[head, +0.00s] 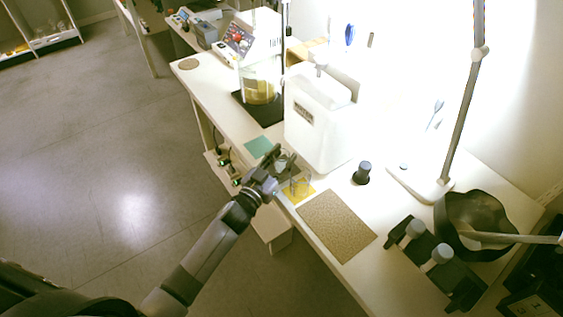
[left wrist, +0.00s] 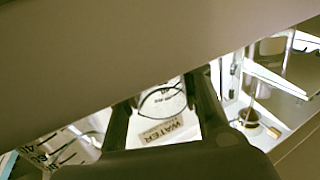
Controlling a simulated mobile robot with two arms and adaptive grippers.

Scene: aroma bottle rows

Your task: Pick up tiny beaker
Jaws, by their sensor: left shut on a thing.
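My left gripper (head: 275,160) reaches in over the front edge of the white bench. It is shut on a small clear glass thing (head: 287,164), which looks like the tiny beaker; its outline is faint. In the left wrist view a thin dark curved rim (left wrist: 160,90) shows between the two fingers of the left gripper (left wrist: 165,108), in front of a white surface marked WATER. Another clear glass vessel (head: 297,185) seems to stand on a yellow mat (head: 303,193) just right of the gripper. My right gripper is not in view.
A large white container (head: 315,125) stands close behind the gripper. A green mat (head: 258,147) lies to its left, a brown mat (head: 337,225) to its right. A dark-capped bottle (head: 362,173), a black bowl (head: 475,215) and a black rack (head: 425,255) stand further right.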

